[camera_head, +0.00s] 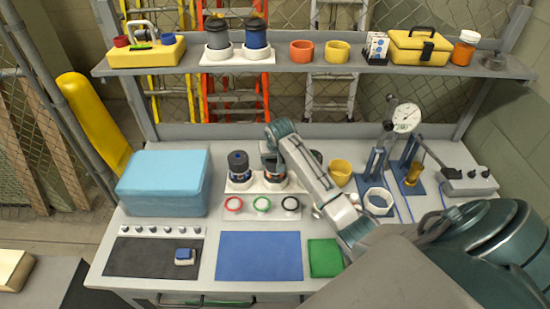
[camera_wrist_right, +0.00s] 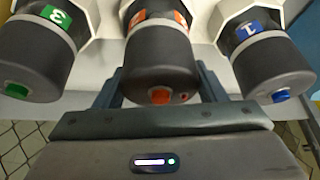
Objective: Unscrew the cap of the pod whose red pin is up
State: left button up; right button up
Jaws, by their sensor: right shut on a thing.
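Three dark-capped pods stand in a row in a white holder (camera_head: 240,186) on the bench. The middle pod (camera_wrist_right: 158,52) has an orange label, and its dark cap shows an orange-red pin (camera_wrist_right: 160,97). The pod with a green "3" label (camera_wrist_right: 40,45) shows a green pin. The pod with a blue "1" label (camera_wrist_right: 262,50) shows a blue pin. My right gripper (camera_wrist_right: 160,82) is shut on the middle pod's cap, a finger on each side. In the head view the right gripper (camera_head: 271,150) hides most of this cap. My left gripper is not in view.
A blue mat (camera_head: 258,256) is nearer the front. A light-blue box (camera_head: 163,182) stands left, a yellow cup (camera_head: 340,172) and dial gauge stand (camera_head: 405,118) right. The shelf (camera_head: 150,62) overhangs behind.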

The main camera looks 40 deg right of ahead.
jog(key=n+y, duration=0.1)
jog(key=n, duration=0.4)
jog(key=shift+d+t+y, duration=0.1)
jog(key=shift+t+y, duration=0.2)
jog(key=shift+y, duration=0.1)
jog(key=n+y, duration=0.1)
jog(key=n, duration=0.3)
jog(key=shift+y, duration=0.4)
jog(key=shift+r, duration=2.65)
jog(key=shift+a+r, duration=0.15)
jog(key=shift+a, duration=0.05)
